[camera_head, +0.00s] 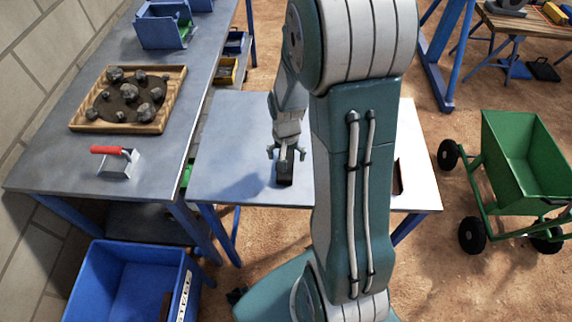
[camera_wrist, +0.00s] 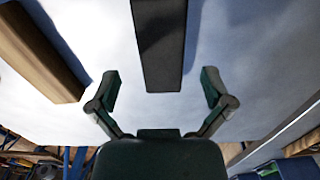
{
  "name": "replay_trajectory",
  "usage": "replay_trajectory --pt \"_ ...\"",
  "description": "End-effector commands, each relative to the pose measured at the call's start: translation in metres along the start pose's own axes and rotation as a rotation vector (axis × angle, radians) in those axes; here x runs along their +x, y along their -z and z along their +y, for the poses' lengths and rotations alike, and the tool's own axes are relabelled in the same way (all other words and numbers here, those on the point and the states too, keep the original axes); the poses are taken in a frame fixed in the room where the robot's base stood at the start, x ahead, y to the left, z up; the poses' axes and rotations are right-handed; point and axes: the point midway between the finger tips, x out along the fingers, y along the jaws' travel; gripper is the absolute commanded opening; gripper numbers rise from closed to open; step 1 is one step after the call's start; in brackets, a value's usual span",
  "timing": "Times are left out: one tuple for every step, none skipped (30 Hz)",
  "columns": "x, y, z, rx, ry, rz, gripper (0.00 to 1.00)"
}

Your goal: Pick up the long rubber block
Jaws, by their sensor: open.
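A long dark block (camera_head: 285,174), which looks like the rubber block, lies on the light table (camera_head: 235,150). In the wrist view the block (camera_wrist: 159,45) runs from the top edge down to the middle, and its far end is out of frame. My gripper (camera_head: 288,158) is over the block in the head view, partly covering it. In the wrist view my gripper (camera_wrist: 160,85) is open, with one finger to each side of the block's near end. Both fingers are apart from the block, with clear gaps. The gripper is empty.
A brown block (camera_wrist: 40,55) lies left of the fingers in the wrist view. A grey bench (camera_head: 60,165) at left holds a wooden tray (camera_head: 80,126) of rocks and a red-handled trowel (camera_head: 118,162). A green cart (camera_head: 520,165) stands right; a blue bin (camera_head: 130,285) sits lower left.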

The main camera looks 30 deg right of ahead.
Motion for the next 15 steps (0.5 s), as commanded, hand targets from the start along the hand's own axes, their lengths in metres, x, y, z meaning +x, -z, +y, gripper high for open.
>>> replay_trajectory --pt "0.010 -0.001 -0.001 -0.001 -0.002 -0.006 1.00" --pt "0.015 -0.001 -0.001 -0.001 -0.002 -0.005 1.00" --pt "0.020 -0.001 -0.001 -0.001 -0.002 -0.005 1.00" --pt "0.024 -0.001 -0.001 0.000 -0.002 -0.005 1.00" --pt "0.027 -0.001 -0.001 0.000 -0.001 -0.004 1.00" --pt "0.031 -0.001 -0.001 0.000 -0.001 -0.004 1.00" --pt "0.033 -0.001 -0.001 0.000 -0.001 -0.003 1.00" --pt "0.034 0.000 -0.001 0.000 -0.001 -0.002 1.00" --pt "0.035 0.000 -0.001 0.000 0.000 -0.001 1.00" --pt "0.035 0.000 -0.001 0.000 0.000 0.000 1.00" --pt "0.035 0.000 -0.001 -0.001 0.000 0.000 1.00" --pt "0.035 0.000 -0.001 -0.001 0.000 0.000 1.00" --pt "0.035 0.000 -0.001 -0.001 0.000 0.000 1.00" --pt "0.035 0.000 -0.001 -0.001 0.000 0.000 1.00" --pt "0.035 0.000 -0.001 -0.001 0.000 0.000 1.00"
